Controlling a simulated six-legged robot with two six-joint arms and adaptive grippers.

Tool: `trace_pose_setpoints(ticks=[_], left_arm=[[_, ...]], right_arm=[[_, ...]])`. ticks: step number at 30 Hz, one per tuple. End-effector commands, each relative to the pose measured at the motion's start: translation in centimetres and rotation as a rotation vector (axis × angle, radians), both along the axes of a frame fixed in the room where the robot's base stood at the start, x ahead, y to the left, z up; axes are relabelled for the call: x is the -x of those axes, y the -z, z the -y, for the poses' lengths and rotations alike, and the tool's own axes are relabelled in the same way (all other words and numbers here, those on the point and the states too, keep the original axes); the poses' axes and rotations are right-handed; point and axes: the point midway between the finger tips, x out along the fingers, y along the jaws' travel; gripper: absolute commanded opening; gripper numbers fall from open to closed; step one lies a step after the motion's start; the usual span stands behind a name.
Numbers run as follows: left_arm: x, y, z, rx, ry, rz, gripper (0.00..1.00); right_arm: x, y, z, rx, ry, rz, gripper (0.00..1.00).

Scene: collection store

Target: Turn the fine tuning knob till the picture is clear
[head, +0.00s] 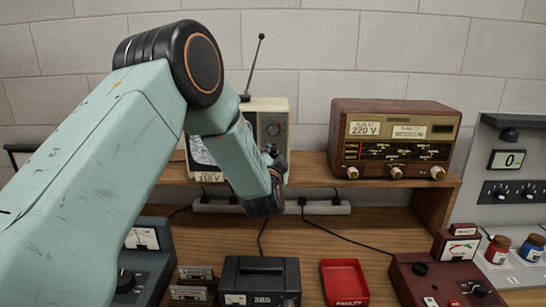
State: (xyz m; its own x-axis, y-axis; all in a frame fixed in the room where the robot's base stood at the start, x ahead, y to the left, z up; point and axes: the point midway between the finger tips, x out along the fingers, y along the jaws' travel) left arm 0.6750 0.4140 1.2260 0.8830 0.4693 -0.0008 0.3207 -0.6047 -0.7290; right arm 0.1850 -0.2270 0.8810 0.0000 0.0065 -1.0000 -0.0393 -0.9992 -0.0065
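A small cream television (270,104) with a raised antenna stands on the wooden shelf. Part of its grainy grey screen (201,151) shows left of my arm, and a tag reading 110 V sits below it. A round dial (273,129) shows on its right-hand panel. My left arm crosses in front of the set and hides much of the screen and the lower panel. My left gripper (275,163) is at the lower right of the television front, over the knob area. Its fingers are small and dark here, so I cannot tell their opening or whether they touch a knob. My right gripper is out of view.
A brown wooden radio (393,138) marked 220 V stands right of the television. A power strip (320,208) with cables lies below the shelf. In front are a black box (260,280), a red tray (344,282) and a dark red meter unit (437,281).

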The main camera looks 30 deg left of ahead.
Motion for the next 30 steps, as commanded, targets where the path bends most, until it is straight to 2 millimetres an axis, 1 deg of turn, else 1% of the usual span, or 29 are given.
trace_pose_setpoints(ticks=[1,10,20,26,30], left_arm=[[0.0,0.0,0.0,0.000,0.000,0.000,0.26],[0.0,-0.1,0.0,0.000,0.001,0.001,0.01],[0.0,-0.1,0.1,0.018,0.002,0.015,0.00],[-0.1,0.0,0.1,0.097,0.003,0.066,0.00],[-0.1,0.0,0.1,0.190,0.003,0.125,0.00]], right_arm=[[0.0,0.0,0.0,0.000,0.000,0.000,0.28],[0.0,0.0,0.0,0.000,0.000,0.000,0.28],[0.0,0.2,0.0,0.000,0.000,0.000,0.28],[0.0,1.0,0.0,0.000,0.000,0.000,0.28],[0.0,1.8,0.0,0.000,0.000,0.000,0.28]])
